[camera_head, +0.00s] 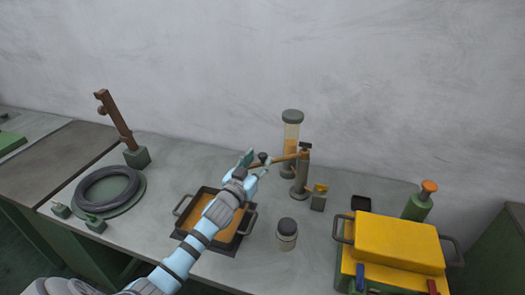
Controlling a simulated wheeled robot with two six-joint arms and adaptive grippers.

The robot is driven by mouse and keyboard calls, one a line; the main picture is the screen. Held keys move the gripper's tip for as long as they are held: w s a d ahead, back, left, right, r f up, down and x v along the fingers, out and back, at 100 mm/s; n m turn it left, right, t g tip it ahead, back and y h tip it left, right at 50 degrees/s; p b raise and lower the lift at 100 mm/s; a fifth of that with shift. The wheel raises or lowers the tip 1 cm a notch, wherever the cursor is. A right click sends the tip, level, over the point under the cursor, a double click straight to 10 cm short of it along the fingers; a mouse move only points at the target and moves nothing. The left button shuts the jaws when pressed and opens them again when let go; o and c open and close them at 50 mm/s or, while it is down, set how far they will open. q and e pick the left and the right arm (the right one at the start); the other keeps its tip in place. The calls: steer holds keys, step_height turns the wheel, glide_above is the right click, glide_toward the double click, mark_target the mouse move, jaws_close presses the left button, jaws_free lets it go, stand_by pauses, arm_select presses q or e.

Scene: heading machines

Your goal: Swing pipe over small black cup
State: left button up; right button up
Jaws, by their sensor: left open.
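The brown pipe (285,158) is a thin arm reaching left from a grey upright post (301,178). Its left end is near my left gripper (257,163), which is open with its fingers at that end; I cannot tell if they touch it. A dark knob (263,156) shows beside the fingers. A small black open container (361,203), perhaps the small black cup, sits right of the post, with the pipe pointing away from it. My right gripper is not in view.
A black-handled tray with orange contents (239,238) lies under my left arm. A clear cylinder (291,135) stands behind the post, a lidded jar (287,233) in front. A yellow box (398,243) and green bottle (418,205) are right. A ring (107,188) lies left.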

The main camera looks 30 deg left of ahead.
mark_target(263, 154)
arm_select(q)
steer(key=w, duration=0.1)
steer(key=p, duration=0.1)
steer(key=w, duration=0.1)
steer(key=shift+w+a+r+p, duration=0.2)
steer(key=shift+w+r+p, duration=0.05)
steer(key=shift+w+p, duration=0.05)
steer(key=shift+w+f+p, duration=0.1)
steer(key=shift+w+p, duration=0.2)
steer(key=shift+w, duration=0.2)
steer(key=shift+f, duration=0.1)
steer(key=shift+c, duration=0.7)
jaws_close()
